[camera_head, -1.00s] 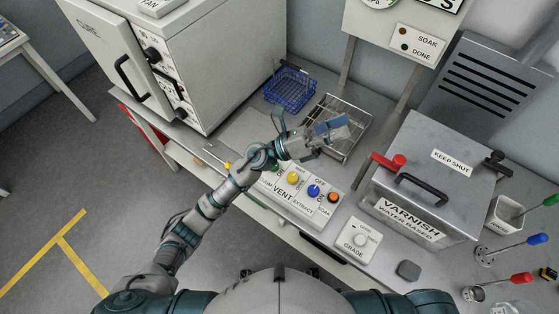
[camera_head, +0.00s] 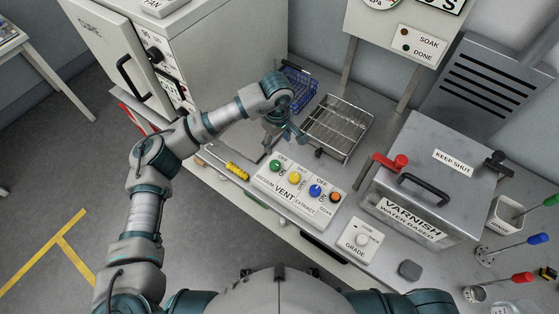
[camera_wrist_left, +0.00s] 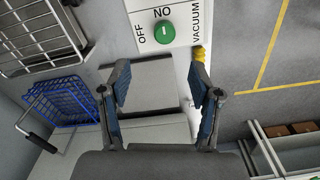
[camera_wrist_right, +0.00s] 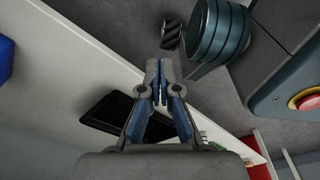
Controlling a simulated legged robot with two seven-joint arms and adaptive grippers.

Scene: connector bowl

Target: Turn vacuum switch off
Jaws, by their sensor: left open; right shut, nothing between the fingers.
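The vacuum switch is a green round knob (camera_head: 276,166) at the left end of the white control panel (camera_head: 262,183). In the left wrist view the green knob (camera_wrist_left: 165,32) sits at the top centre beside OFF, ON and VACUUM labels. A short pale mark shows on its face; I cannot tell which label it points to. My left gripper (camera_head: 285,137) is just behind the knob in the head view. In the left wrist view its fingers (camera_wrist_left: 163,88) are open and apart from the knob. My right gripper (camera_wrist_right: 160,82) is shut and empty, away from the panel.
Yellow (camera_head: 294,178), blue (camera_head: 315,190) and orange (camera_head: 335,197) controls sit to the right on the panel. A yellow-handled tool (camera_head: 237,171) lies left of it. A wire rack (camera_head: 340,128) and blue basket (camera_head: 298,88) stand behind. The varnish tank (camera_head: 420,180) is at right.

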